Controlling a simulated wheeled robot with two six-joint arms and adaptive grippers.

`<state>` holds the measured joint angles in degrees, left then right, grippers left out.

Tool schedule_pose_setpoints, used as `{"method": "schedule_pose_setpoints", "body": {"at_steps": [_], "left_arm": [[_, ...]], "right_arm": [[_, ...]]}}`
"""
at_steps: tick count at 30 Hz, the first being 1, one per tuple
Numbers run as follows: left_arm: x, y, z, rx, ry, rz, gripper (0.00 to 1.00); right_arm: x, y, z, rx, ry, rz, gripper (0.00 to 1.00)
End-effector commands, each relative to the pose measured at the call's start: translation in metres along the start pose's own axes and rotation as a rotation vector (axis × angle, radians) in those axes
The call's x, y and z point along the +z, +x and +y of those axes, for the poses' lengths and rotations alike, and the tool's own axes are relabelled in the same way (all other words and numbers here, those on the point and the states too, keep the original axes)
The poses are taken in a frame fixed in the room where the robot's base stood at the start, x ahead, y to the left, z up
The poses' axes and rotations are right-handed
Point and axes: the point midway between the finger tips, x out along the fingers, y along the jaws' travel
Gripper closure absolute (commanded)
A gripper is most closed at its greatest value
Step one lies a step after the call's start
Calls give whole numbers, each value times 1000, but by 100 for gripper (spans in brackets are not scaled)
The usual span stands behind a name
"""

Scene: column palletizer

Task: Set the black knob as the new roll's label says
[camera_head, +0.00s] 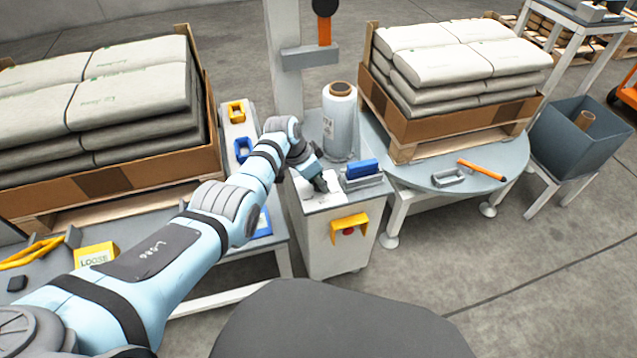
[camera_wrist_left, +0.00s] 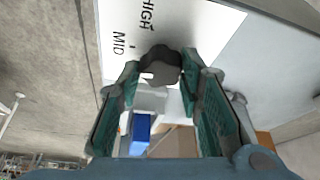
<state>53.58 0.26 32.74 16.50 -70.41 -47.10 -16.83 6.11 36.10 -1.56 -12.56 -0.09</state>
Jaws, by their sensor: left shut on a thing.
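The black knob (camera_wrist_left: 160,66) sits on a white dial plate (camera_wrist_left: 185,22) printed HIGH and MID. A small pale mark shows on the knob's lower left edge; I cannot tell its exact setting. My left gripper (camera_wrist_left: 160,78) is shut on the knob, with one green-padded finger on each side. In the head view my left gripper (camera_head: 322,186) reaches down to the grey cabinet's top (camera_head: 318,203) and mostly hides the knob. A wrapped film roll (camera_head: 341,130) stands upright behind it; its label (camera_head: 328,125) is too small to read. My right gripper is out of view.
A blue block in a grey holder (camera_head: 362,170) lies right of the gripper. A yellow box with a red button (camera_head: 349,228) is on the cabinet's front. A round turntable (camera_head: 485,155) bears a loaded pallet, an orange-handled tool (camera_head: 482,170) and a grey bracket. Stacked sacks (camera_head: 90,100) stand left.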

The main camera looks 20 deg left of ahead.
Motion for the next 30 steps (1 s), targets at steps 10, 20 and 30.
{"method": "schedule_pose_setpoints", "body": {"at_steps": [10,20,30], "left_arm": [[-1,0,0,42,100,2,95],[-1,0,0,47,109,2,95],[-1,0,0,45,108,1,48]], "right_arm": [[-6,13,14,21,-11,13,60],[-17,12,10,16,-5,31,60],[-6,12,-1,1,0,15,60]]}}
